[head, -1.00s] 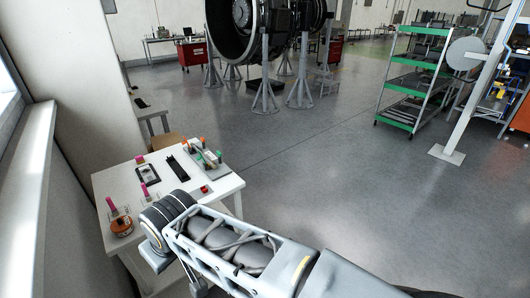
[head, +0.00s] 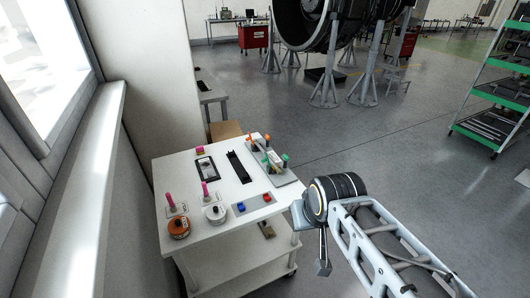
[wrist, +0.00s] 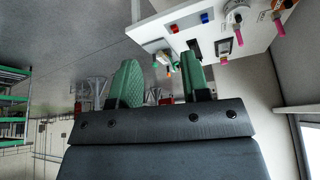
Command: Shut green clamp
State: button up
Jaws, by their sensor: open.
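The green clamp (head: 284,158) has a green-tipped handle and stands on a grey plate (head: 283,178) at the right back of the white table. The handle looks raised, but it is too small to tell the clamp's state surely. Orange-tipped clamp handles (head: 267,137) stand behind it. In the wrist view the green tip (wrist: 156,65) shows small, just beyond and between the fingers. My gripper (wrist: 160,62) has two green padded fingers, spread apart and empty, at a distance from the clamp.
A wall and window ledge (head: 90,190) stand left. Open floor lies right of the table.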

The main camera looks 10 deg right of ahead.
aim_at(266, 160)
jog(key=i, duration=0.6)
jog(key=u, duration=3.05)
jog(key=k, duration=0.4)
jog(key=z, duration=1.2)
